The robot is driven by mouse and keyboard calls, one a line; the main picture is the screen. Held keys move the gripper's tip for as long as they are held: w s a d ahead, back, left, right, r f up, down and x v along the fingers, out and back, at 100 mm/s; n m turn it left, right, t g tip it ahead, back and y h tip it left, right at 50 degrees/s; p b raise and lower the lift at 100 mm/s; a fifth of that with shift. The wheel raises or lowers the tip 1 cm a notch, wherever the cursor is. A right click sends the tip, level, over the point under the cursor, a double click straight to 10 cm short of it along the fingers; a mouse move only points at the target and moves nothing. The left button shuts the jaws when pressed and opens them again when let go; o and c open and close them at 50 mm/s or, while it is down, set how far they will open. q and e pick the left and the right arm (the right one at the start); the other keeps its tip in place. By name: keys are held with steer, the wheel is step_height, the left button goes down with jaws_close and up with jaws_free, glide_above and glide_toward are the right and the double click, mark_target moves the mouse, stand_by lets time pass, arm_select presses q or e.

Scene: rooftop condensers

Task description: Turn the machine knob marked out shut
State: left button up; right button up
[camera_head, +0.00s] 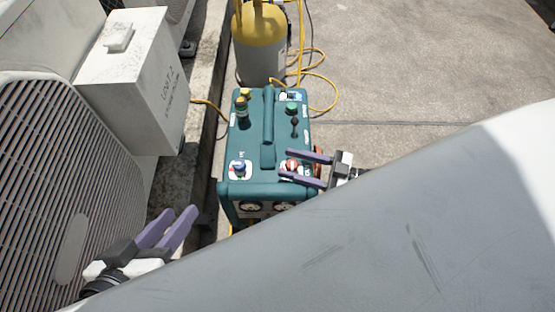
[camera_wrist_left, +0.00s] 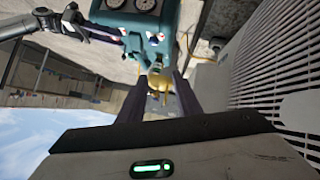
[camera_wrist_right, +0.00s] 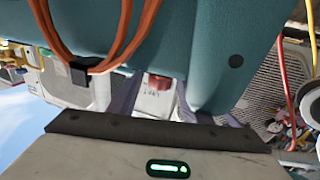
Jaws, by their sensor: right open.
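The teal machine (camera_head: 254,187) stands in the middle of the head view. A red knob (camera_head: 292,164) sits on its top at the near right, and a blue knob (camera_head: 239,167) at the near left. The label by the red knob is partly covered and too small to read. My right gripper (camera_head: 283,164) is open, coming from the right, with one finger on each side of the red knob; contact cannot be told. In the right wrist view a bit of red (camera_wrist_right: 158,82) shows between the fingers. My left gripper (camera_head: 192,211) is open and empty, left of the machine.
A yellow-topped cylinder (camera_head: 260,30) with yellow hoses stands behind the machine. A white box (camera_head: 133,85) and a grilled condenser (camera_head: 50,170) fill the left side, near my left gripper. Open concrete (camera_head: 420,60) lies at the right. My own grey arm covers the lower right.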

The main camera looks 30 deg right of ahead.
mark_target(281, 162)
arm_select(q)
steer(key=shift+d+r, duration=0.15)
steer(key=shift+r, duration=0.15)
arm_select(e)
steer(key=shift+x, duration=2.3)
arm_select(q)
steer(key=shift+h, duration=0.3)
arm_select(e)
steer(key=shift+c, duration=0.4)
